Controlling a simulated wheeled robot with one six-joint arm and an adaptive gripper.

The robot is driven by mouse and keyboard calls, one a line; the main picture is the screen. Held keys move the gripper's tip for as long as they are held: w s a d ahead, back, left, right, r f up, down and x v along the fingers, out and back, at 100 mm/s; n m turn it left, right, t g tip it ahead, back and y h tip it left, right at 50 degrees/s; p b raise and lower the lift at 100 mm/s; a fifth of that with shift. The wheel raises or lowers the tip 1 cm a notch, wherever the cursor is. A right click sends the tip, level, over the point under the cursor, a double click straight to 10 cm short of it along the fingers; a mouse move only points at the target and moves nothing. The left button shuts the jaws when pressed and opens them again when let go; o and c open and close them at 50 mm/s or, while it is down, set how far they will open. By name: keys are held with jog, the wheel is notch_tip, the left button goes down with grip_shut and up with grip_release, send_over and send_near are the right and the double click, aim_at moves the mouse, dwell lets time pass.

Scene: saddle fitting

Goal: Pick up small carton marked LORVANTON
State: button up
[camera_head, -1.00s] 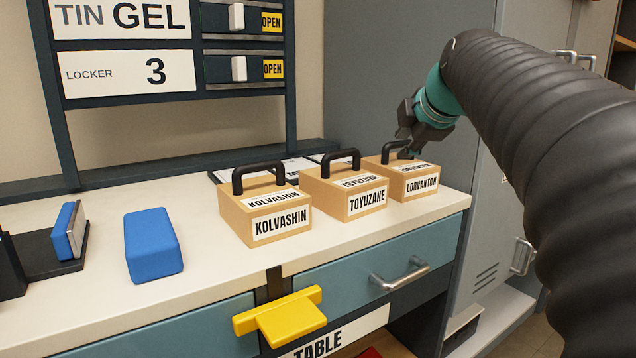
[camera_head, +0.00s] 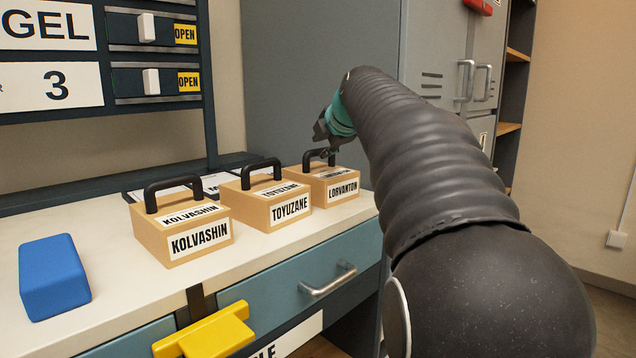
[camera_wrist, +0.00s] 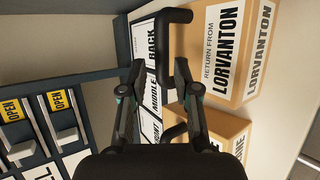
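The small carton marked LORVANTON (camera_head: 338,188) is a tan box with a black handle, at the right end of a row of cartons on the table. In the wrist view this carton (camera_wrist: 232,50) lies at the upper right, with its handle (camera_wrist: 162,45) reaching between my fingers. My gripper (camera_head: 325,148) is at the handle from above and behind in the head view. In the wrist view my gripper (camera_wrist: 159,70) is open, one finger on each side of the handle. Whether a finger touches the handle I cannot tell.
A blue block (camera_head: 54,275) lies at the left. A labelled sheet (camera_wrist: 148,70) lies behind the cartons. A grey locker (camera_head: 310,90) stands behind.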

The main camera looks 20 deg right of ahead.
aim_at(319, 151)
jog(key=shift+x, duration=2.6)
jog(key=shift+f, duration=0.2)
grip_shut()
